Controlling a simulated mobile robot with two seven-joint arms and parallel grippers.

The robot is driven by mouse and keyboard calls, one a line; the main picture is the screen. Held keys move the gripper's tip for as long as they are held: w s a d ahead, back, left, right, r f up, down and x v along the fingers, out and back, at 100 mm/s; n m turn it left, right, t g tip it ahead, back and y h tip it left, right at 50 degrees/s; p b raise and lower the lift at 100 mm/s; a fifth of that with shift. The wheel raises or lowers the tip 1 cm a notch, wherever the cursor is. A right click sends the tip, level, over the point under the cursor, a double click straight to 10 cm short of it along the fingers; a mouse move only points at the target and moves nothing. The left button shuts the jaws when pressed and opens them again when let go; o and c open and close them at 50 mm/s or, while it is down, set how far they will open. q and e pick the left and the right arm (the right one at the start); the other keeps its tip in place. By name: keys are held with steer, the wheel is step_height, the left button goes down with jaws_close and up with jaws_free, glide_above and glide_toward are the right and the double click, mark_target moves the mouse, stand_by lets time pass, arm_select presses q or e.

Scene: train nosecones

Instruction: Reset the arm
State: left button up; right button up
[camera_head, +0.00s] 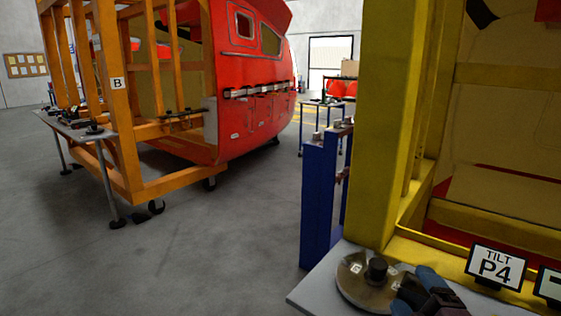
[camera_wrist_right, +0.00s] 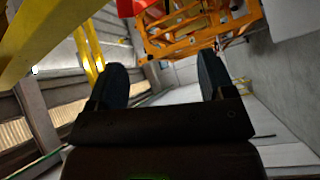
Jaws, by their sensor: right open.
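My right gripper (camera_head: 428,288) shows at the bottom right of the head view, partly cut off by the lower edge. It is beside a round metal disc with a dark knob (camera_head: 353,284). In the right wrist view the gripper (camera_wrist_right: 164,80) has its two dark fingers wide apart, with nothing between them. My left gripper is in neither view.
A yellow frame (camera_head: 382,120) stands close on the right, with a "TILT P4" sign (camera_head: 496,266) by its base. Blue posts (camera_head: 318,205) stand beside it. An orange frame (camera_head: 122,150) holds a red nosecone (camera_head: 255,125) at the left. Grey floor (camera_head: 220,255) between is clear.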

steer(key=s+d+f+m+g+h, duration=0.25)
steer(key=s+f+m+g, duration=0.2)
steer(key=f, duration=0.35)
steer(key=s+d+f+m+g+h, duration=0.2)
steer(key=s+d+f+m+g, duration=0.1)
steer(key=s+f+m+g, duration=0.25)
steer(key=s+f+m+g+y, duration=0.1)
steer(key=s+f+m+g, duration=0.2)
steer(key=s+f, duration=0.3)
steer(key=s+f+m+g+y, duration=0.1)
steer(key=s+f+m+g, duration=0.15)
steer(key=s, duration=0.55)
arm_select(q)
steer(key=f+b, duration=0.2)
steer(key=b, duration=0.1)
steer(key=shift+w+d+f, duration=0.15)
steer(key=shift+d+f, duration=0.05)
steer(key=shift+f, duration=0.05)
arm_select(e)
steer(key=w+f+n+t, duration=0.1)
steer(key=w+f+t, duration=0.7)
steer(key=f, duration=0.5)
